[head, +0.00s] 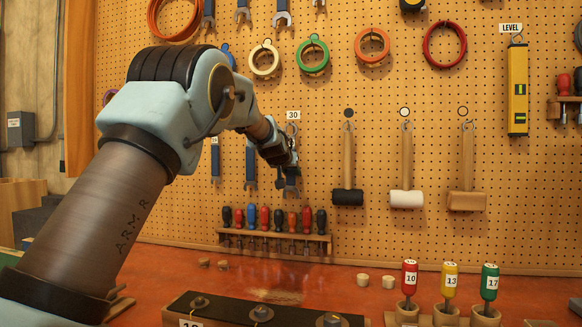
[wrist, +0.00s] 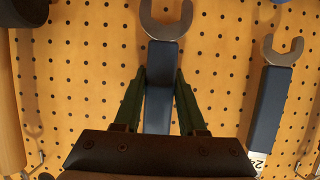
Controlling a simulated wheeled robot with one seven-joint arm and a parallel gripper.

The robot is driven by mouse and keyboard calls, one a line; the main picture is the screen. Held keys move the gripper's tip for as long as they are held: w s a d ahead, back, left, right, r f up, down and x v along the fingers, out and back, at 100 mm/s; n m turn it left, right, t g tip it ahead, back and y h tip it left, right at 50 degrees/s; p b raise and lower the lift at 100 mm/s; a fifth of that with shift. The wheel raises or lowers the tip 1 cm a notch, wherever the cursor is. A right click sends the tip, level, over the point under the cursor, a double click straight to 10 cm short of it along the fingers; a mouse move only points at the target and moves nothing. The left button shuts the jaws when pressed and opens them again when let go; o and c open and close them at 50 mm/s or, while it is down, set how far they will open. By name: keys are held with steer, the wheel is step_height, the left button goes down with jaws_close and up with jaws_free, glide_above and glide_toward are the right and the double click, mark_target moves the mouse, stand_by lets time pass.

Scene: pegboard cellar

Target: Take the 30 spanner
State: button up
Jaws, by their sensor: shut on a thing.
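The 30 spanner has a blue handle (wrist: 160,100) and a grey open jaw (wrist: 166,18). In the head view its jaw end (head: 290,188) points down the pegboard, below a white 30 label (head: 293,115). My gripper (wrist: 160,78) has one dark green finger on each side of the handle and is shut on it. In the head view my gripper (head: 287,168) is close to the board and covers much of the spanner. I cannot tell whether the spanner is still on its hook.
Another blue spanner (wrist: 272,105) hangs close beside it, with a partly cut-off label. A rack of screwdrivers (head: 273,238) is below, and mallets (head: 347,170) hang to the right. Tape rings (head: 312,56) hang above. The red bench (head: 330,280) holds numbered drivers (head: 410,278).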

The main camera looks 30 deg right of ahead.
jaws_close()
steer(key=shift+r, duration=0.15)
steer(key=shift+r, duration=0.2)
steer(key=s+a+b, duration=0.5)
steer(key=s+a, duration=0.7)
steer(key=s, duration=0.1)
steer(key=shift+r, duration=0.45)
steer(key=shift+s+a, duration=0.1)
steer(key=shift+a, duration=0.05)
